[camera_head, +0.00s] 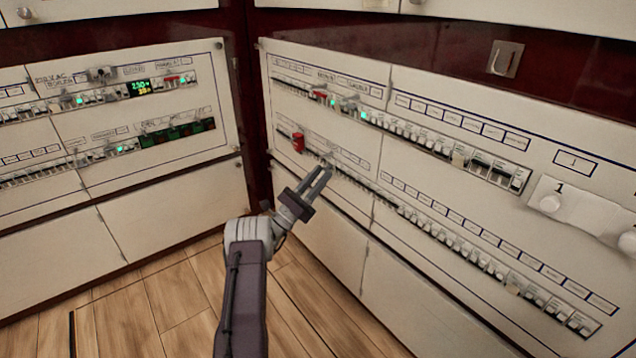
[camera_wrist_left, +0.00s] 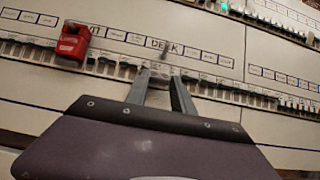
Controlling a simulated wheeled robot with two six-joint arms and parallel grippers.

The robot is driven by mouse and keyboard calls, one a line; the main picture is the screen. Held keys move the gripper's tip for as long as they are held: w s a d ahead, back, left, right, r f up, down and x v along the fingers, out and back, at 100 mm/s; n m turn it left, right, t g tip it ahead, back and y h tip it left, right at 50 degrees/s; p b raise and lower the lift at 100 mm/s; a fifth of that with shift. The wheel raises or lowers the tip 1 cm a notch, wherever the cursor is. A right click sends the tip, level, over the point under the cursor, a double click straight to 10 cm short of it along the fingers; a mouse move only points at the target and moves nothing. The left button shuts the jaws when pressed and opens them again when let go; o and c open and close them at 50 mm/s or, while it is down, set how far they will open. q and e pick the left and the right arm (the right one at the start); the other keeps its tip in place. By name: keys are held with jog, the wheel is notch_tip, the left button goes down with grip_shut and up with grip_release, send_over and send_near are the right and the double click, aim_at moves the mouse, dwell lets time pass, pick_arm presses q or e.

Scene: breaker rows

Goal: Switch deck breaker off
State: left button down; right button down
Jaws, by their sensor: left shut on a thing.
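The label reading DECK (camera_wrist_left: 165,44) is on the right-hand white panel, above the lower row of breakers, in the left wrist view. The deck breaker (camera_wrist_left: 158,67) is in the row just below it, at my fingertips. My left gripper (camera_head: 322,170) reaches up to this row from below. Its two fingers (camera_wrist_left: 160,78) are shut on the deck breaker's small lever, which they mostly hide, so I cannot tell its position. My right gripper is not in view.
A red lockout block (camera_head: 298,141) sits on the same row to the left, and it also shows in the left wrist view (camera_wrist_left: 73,42). Other breakers stand close on both sides. An upper breaker row (camera_head: 400,127) runs above. A second panel (camera_head: 160,165) stands at the left.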

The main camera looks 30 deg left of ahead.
pick_arm(q)
jog(key=shift+w+f+t+h+b, duration=0.1)
jog(key=shift+f+t+h+b, duration=0.2)
jog(key=shift+b, duration=0.05)
dwell(0.4)
jog(key=c, duration=1.1)
grip_release()
jog(key=p+v, duration=0.9)
jog(key=p, duration=0.1)
jog(key=shift+d+f, duration=0.1)
